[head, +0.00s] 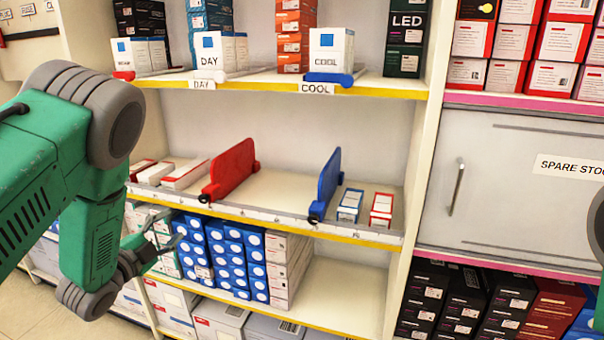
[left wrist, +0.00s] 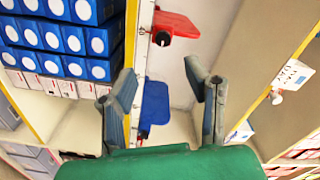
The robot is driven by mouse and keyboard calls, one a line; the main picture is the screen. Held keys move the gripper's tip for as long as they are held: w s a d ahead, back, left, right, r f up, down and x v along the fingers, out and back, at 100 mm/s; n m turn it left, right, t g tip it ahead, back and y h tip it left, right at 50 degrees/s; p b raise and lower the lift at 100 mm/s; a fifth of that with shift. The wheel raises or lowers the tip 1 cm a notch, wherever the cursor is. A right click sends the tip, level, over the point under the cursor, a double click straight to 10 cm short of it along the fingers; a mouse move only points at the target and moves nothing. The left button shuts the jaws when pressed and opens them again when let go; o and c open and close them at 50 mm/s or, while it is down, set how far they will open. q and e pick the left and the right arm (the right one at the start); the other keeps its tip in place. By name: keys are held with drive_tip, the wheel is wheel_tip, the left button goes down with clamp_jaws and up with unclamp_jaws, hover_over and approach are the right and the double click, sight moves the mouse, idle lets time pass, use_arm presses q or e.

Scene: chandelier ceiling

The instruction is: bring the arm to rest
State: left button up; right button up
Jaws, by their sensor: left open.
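My left arm comes in from the left in the head view, with its forearm hanging down in front of the shelves. My left gripper (head: 150,238) is small and partly hidden there, in front of the lower shelf of boxes. In the left wrist view the left gripper (left wrist: 160,72) is open, its two fingers wide apart with nothing between them touching either. A red divider (head: 232,172) and a blue divider (head: 326,185) stand upright on the middle shelf. The red divider (left wrist: 175,25) and blue divider (left wrist: 154,105) also show in the wrist view, beyond the fingers. My right gripper is out of view.
The middle shelf (head: 285,190) has bare space between the dividers, with small boxes at both sides. Blue boxes (head: 225,255) fill part of the shelf below. A cabinet door (head: 520,190) labelled SPARE STO stands right.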

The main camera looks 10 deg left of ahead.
use_arm(q)
drive_tip(key=s+d+f+n+g+y, duration=0.1)
drive_tip(key=s+d+f+n+g, duration=0.25)
drive_tip(key=s+f, duration=0.4)
drive_tip(key=s+d+f+n+g+y, duration=0.1)
drive_tip(key=s+d+f+n+g, duration=0.25)
drive_tip(key=f, duration=0.65)
drive_tip(key=s+d+f+n+g, duration=0.2)
drive_tip(key=s+d+g, duration=0.1)
drive_tip(key=s, duration=0.5)
drive_tip(key=s+d+f+n+g, duration=0.2)
drive_tip(key=s+d+f+g, duration=0.1)
drive_tip(key=s, duration=0.5)
drive_tip(key=s+d+f+n+g, duration=0.2)
drive_tip(key=s+d+g, duration=0.1)
drive_tip(key=s, duration=0.6)
drive_tip(key=shift+f+n+g+h, duration=0.35)
drive_tip(key=shift+n+g+h, duration=0.05)
drive_tip(key=shift+g, duration=0.3)
